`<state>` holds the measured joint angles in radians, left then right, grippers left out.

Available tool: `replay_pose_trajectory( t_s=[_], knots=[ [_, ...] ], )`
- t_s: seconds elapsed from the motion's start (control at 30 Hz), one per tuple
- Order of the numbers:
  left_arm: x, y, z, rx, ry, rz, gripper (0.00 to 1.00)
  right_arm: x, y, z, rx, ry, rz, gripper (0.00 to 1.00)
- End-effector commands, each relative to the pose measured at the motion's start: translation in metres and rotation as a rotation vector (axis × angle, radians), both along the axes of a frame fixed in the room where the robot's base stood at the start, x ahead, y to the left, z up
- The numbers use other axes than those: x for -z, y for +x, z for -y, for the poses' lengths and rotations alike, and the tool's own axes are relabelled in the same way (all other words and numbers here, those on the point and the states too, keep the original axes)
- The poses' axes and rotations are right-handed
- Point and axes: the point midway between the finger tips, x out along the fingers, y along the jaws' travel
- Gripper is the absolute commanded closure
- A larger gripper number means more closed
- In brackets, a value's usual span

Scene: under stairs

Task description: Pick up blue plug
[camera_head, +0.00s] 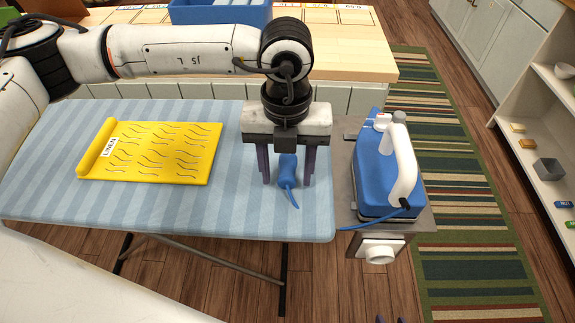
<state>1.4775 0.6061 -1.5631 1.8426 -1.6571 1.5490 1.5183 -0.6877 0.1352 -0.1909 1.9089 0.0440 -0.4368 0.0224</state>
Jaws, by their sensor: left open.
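The blue plug (288,167) lies near the right end of the striped ironing board, with a blue cord stub pointing toward the front. My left gripper (287,182) comes down over it from above. Its two dark fingers are apart, one on each side of the plug, with a visible gap to it. Two dark tips at the bottom edge look like my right gripper (390,320); the rest of it is out of frame.
A blue iron (375,185) with a white handle stands on a grey rest at the board's right end. A socket (379,252) is mounted below it. A yellow linen cloth (160,152) lies on the ironing board (230,218). A wooden-topped counter stands behind.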

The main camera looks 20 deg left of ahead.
Motion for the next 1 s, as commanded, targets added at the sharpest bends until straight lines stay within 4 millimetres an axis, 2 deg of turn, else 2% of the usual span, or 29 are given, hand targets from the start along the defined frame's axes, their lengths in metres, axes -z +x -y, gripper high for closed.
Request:
replay_pose_trajectory(
  t_s=[0.27,0.37,0.57,0.6,0.87,1.0],
  knots=[
    [0.006,0.000,0.000,0.001,-0.002,0.001,0.51,0.000,0.000,0.000,0.000,0.000,0.000,0.69],
    [0.005,0.000,0.000,0.001,-0.002,0.001,0.64,0.000,0.000,0.000,0.000,0.000,0.001,0.69],
    [0.005,0.000,0.000,0.001,-0.002,0.001,0.98,-0.001,0.000,0.000,0.000,0.000,0.001,0.69],
    [0.005,0.000,0.000,0.001,-0.002,0.001,1.00,-0.001,0.000,0.000,0.000,0.000,0.001,0.69],
    [0.004,0.000,0.001,0.001,-0.002,0.002,1.00,-0.001,0.001,0.000,0.000,0.000,0.002,0.69],
    [-0.007,0.001,0.001,0.001,-0.002,0.004,1.00,0.001,0.001,0.000,0.000,0.000,0.002,0.69]
  ],
)
